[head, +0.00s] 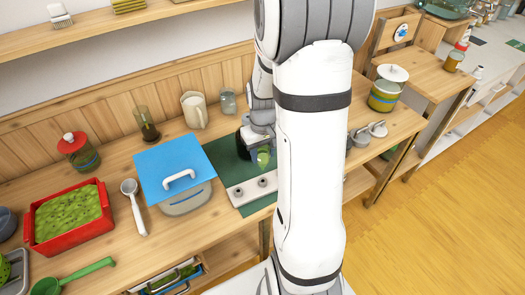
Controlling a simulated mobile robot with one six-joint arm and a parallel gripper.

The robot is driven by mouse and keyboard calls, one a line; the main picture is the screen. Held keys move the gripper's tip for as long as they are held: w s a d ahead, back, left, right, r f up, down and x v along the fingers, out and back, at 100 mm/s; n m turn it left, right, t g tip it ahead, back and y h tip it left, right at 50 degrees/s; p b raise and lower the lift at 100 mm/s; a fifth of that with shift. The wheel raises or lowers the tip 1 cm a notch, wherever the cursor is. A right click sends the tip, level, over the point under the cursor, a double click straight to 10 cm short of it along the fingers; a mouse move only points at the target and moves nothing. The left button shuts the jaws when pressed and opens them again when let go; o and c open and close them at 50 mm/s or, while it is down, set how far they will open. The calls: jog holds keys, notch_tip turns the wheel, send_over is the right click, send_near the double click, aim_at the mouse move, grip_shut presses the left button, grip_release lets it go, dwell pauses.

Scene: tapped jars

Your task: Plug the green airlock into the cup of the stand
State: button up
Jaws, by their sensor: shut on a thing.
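My gripper (262,148) is above the dark green mat near the middle of the head view, partly behind my own white arm. It is shut on the green airlock (263,158), a small pale green piece hanging below the fingers. A pale grey-white stand (236,194) lies along the front of the mat, with small dark-centred round cups on top. The airlock is behind and above the stand in the picture and looks apart from it. The stand's right end is hidden by my arm.
The green mat (222,152) lies beside a container with a blue lid (155,168). A cream jug (194,110) and a glass jar (228,101) stand behind. A red tray (40,238) is at left. Metal cups (378,130) and a lidded jar (384,97) are at right.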

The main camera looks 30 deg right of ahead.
aim_at(263, 169)
jog(key=shift+f+b, duration=1.8)
jog(key=shift+f, duration=0.6)
jog(key=shift+f+b, duration=1.25)
jog(key=shift+f, duration=0.25)
jog(key=o, duration=1.4)
jog(key=shift+o, duration=0.2)
jog(key=shift+r, duration=0.2)
jog(key=shift+r+p, duration=1.65)
jog(key=shift+r, duration=0.45)
jog(key=shift+r, duration=3.9)
